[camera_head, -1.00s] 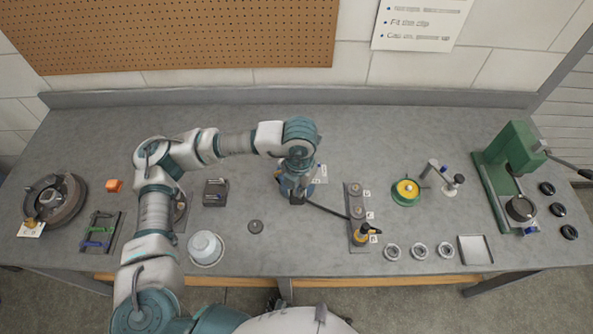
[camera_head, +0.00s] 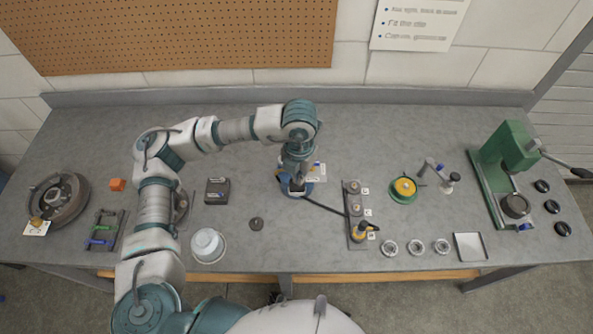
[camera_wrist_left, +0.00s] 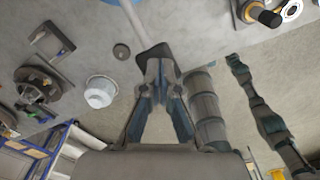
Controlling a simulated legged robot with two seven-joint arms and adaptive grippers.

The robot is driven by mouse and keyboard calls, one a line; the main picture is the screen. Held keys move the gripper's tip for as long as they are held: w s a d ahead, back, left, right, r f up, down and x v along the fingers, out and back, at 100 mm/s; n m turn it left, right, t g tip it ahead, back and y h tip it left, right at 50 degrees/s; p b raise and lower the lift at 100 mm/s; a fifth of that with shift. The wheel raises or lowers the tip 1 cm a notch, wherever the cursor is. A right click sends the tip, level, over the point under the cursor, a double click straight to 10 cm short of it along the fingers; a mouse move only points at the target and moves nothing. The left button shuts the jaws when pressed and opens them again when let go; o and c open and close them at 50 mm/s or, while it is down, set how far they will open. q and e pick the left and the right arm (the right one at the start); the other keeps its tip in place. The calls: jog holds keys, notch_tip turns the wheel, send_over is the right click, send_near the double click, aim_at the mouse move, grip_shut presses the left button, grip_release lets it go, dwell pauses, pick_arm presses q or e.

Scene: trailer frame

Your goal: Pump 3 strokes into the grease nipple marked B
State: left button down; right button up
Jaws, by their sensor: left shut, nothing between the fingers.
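A blue pump (camera_head: 308,188) stands mid-bench, largely hidden under my left arm. A dark hose (camera_head: 325,207) runs from it to a yellow and black coupler (camera_head: 362,232) at the front end of a grey nipple plate (camera_head: 355,211). Two other nipples on the plate are uncovered. Small white tags stand beside them, with letters too small to read. My left gripper (camera_head: 297,186) points down at the pump. In the wrist view my left gripper (camera_wrist_left: 160,75) is shut, with its tips at the dark end (camera_wrist_left: 155,58) of a pale rod (camera_wrist_left: 134,24). My right gripper is out of view.
Right of the plate are a green and yellow dish (camera_head: 403,189), several metal rings (camera_head: 416,247), a square tray (camera_head: 469,247) and a green press (camera_head: 505,165). Left are a white bowl (camera_head: 207,245), a dark block (camera_head: 217,190) and a round hub (camera_head: 58,200). The back middle bench is clear.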

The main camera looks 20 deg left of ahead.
aim_at(299, 189)
pick_arm(q)
jog(key=shift+f, duration=0.1)
jog(key=shift+s+d+f+b, duration=0.1)
jog(key=shift+s+f+b, duration=0.1)
jog(key=shift+f+b, duration=0.35)
jog(key=shift+s+f+b, duration=0.15)
jog(key=shift+f+b, duration=0.25)
jog(key=shift+f, duration=0.15)
jog(key=shift+s+f+b, duration=0.15)
jog(key=shift+f+b, duration=0.85)
jog(key=shift+f, duration=0.2)
